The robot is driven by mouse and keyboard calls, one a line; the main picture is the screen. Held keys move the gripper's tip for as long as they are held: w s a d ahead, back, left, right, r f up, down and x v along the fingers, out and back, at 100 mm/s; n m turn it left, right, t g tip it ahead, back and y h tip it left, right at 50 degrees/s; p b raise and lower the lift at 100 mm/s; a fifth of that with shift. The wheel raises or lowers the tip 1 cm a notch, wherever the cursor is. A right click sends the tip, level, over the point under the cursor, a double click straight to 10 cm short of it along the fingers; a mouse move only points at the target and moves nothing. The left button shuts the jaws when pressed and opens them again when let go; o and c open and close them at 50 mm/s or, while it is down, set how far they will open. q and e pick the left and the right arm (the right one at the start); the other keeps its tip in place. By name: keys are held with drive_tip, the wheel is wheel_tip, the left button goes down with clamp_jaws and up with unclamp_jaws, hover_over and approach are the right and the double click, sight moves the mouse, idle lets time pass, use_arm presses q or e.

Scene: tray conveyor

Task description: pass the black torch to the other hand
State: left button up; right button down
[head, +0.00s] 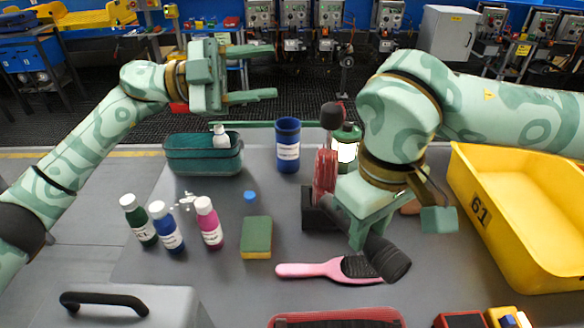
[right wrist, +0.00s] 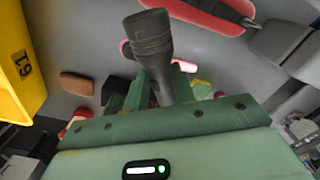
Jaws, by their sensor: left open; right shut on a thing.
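The black torch (head: 388,258) is in my right gripper (head: 378,226), above the table on the right side of the head view. It is tilted, with its wide end pointing down and right. In the right wrist view the torch (right wrist: 150,38) sticks out from between the green fingers; its narrower part is partly hidden by them. My left gripper (head: 268,73) is open and empty, high at the upper left, with its fingers pointing right. It is well apart from the torch.
Below the torch lies a pink brush (head: 320,269). A yellow crate (head: 475,190) stands at the right. Several bottles, a sponge (head: 256,238), a teal bin (head: 180,160) and a blue cup (head: 288,150) stand on the left and middle. The table between sponge and brush is partly free.

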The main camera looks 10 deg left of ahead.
use_arm(q)
drive_tip(key=s+d+f+m+g+y, duration=0.1)
drive_tip(key=s+d+f+y, duration=0.2)
drive_tip(key=s+d+f, duration=0.1)
drive_tip(key=s+d+f+m+g+y, duration=0.2)
drive_tip(key=s+d+f, duration=0.3)
drive_tip(key=d+f, duration=0.2)
drive_tip(key=s+d+f+m+g+y, duration=0.1)
drive_tip(key=s+d+f+g+y, duration=0.1)
drive_tip(key=s+d+f+y, duration=0.1)
drive_tip(key=shift+s+d+f+m+y, duration=0.15)
drive_tip(key=shift+s+d+f, duration=0.2)
drive_tip(key=shift+d+f, duration=0.35)
drive_tip(key=shift+s+d+f+m+y, duration=0.15)
drive_tip(key=shift+s+d+f, duration=0.15)
drive_tip(key=shift+d+f, duration=0.35)
drive_tip(key=shift+a+f, duration=0.1)
drive_tip(key=shift+a, duration=0.05)
drive_tip(key=shift+c, duration=0.3)
drive_tip(key=c, duration=0.9)
drive_tip(key=o, duration=1)
drive_tip(key=shift+c, duration=0.2)
drive_tip(key=shift+a, duration=0.1)
